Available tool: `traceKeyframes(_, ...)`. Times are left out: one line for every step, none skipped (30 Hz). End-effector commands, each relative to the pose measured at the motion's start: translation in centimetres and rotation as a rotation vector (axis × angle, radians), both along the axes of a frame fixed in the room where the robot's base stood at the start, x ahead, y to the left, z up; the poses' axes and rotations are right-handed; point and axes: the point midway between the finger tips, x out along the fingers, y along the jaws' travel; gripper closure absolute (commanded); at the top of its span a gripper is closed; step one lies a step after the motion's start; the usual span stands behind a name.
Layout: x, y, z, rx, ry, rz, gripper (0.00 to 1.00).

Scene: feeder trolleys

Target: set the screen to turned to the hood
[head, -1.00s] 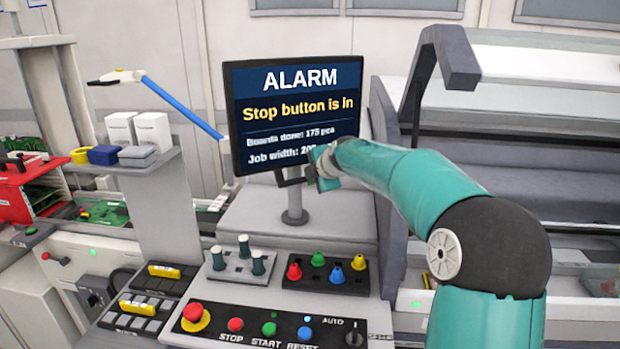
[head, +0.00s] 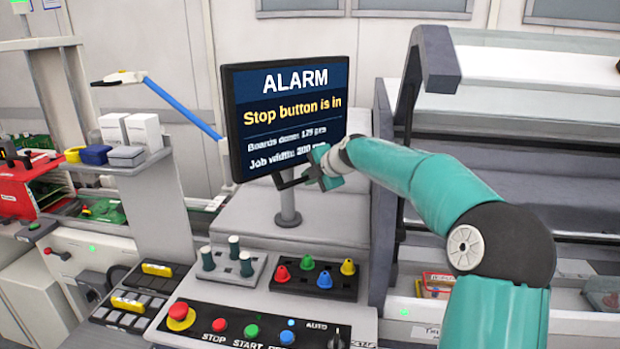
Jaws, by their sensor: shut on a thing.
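The screen (head: 288,117) stands on a short grey post (head: 288,207) at the middle of the console. It reads "ALARM" and "Stop button is in", and its face is turned towards me and slightly to the right. My gripper (head: 308,178) is at the screen's lower right edge. It is shut on the dark handle (head: 290,182) below the screen. The fingertips are small and partly hidden by the wrist.
The hood (head: 560,75) with its dark grey handle bar (head: 434,60) stands at the right. Nozzle holders (head: 315,280) and a button panel with a red stop button (head: 180,315) lie below.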

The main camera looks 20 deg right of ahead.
Motion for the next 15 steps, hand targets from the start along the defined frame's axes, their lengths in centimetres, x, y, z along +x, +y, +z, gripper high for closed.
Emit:
traceKeyframes(0.06,-0.22,-0.63,0.005,0.01,0.006,1.0)
traceKeyframes(0.09,-0.25,-0.65,0.004,0.011,0.013,1.0)
traceKeyframes(0.13,-0.28,-0.67,0.004,0.011,0.023,1.0)
traceKeyframes(0.15,-0.29,-0.65,0.004,0.01,0.03,1.0)
traceKeyframes(0.21,-0.31,-0.61,0.004,0.01,0.037,1.0)
traceKeyframes(0.28,-0.38,-0.58,0.004,0.009,0.045,1.0)
traceKeyframes(0.32,-0.43,-0.6,0.004,0.009,0.053,1.0)
traceKeyframes(0.34,-0.49,-0.64,0.004,0.01,0.06,1.0)
traceKeyframes(0.41,-0.54,-0.62,0.003,0.01,0.071,1.0)
traceKeyframes(0.45,-0.56,-0.57,0.004,0.009,0.078,1.0)
traceKeyframes(0.51,-0.57,-0.54,0.004,0.008,0.086,1.0)
traceKeyframes(0.56,-0.6,-0.56,0.005,0.008,0.098,1.0)
traceKeyframes(0.62,-0.65,-0.58,0.005,0.008,0.107,1.0)
traceKeyframes(0.68,-0.7,-0.54,0.004,0.008,0.115,1.0)
traceKeyframes(0.75,-0.77,-0.49,0.005,0.007,0.126,1.0)
